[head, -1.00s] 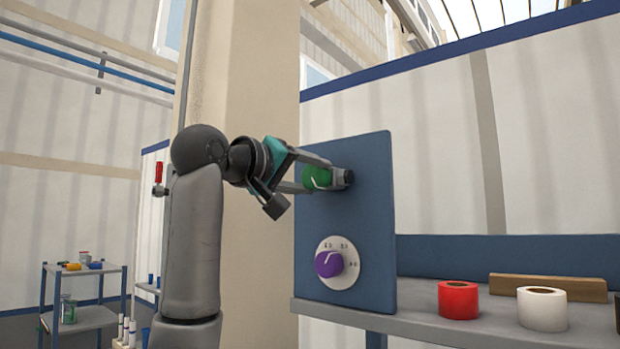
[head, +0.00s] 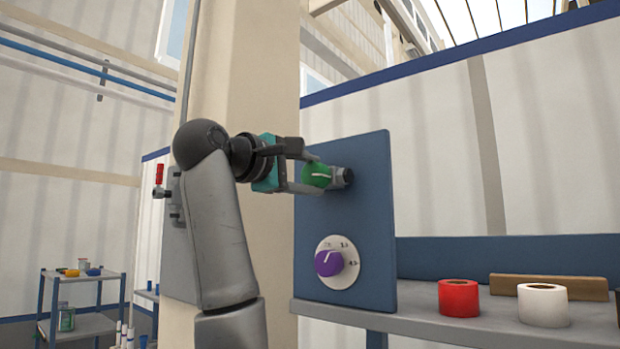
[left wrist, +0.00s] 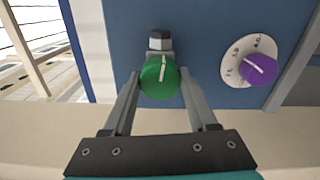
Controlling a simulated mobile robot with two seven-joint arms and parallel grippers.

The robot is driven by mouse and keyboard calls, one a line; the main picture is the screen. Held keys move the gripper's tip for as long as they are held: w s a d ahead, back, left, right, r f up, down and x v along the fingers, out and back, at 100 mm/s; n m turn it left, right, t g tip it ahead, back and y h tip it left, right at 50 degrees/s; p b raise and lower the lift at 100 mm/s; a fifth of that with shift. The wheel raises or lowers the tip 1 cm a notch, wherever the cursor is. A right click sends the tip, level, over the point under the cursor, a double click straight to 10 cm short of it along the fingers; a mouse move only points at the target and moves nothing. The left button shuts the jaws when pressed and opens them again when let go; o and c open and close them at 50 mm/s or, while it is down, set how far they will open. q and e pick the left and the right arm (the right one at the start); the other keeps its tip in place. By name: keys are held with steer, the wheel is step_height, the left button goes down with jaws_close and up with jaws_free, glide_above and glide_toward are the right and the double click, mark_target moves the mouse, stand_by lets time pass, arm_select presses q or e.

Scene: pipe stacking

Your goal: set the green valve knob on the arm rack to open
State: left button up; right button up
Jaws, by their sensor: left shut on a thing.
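The green valve knob (head: 317,175) sticks out from the upper part of a blue panel (head: 370,215) on a grey fitting. A white line on its face lies nearly level in the head view. In the left wrist view the knob (left wrist: 160,77) sits between the fingers, its line running along them. My left gripper (head: 308,170) is shut on the knob, one finger on each side. My right gripper is in neither view.
A purple dial (head: 329,263) on a white scale plate sits below the knob. Right of the panel, a grey shelf (head: 420,325) holds a red roll (head: 458,298), a white roll (head: 543,306) and a brown bar (head: 550,285). A red-handled valve (head: 159,175) is at left.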

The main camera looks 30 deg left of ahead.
arm_select(q)
steer(key=shift+n, duration=0.8)
steer(key=o, duration=1.4)
steer(key=shift+c, duration=0.2)
steer(key=s+a+b, duration=0.1)
steer(key=s+b, duration=0.8)
steer(key=s, duration=0.6)
steer(key=shift+s+a, duration=0.15)
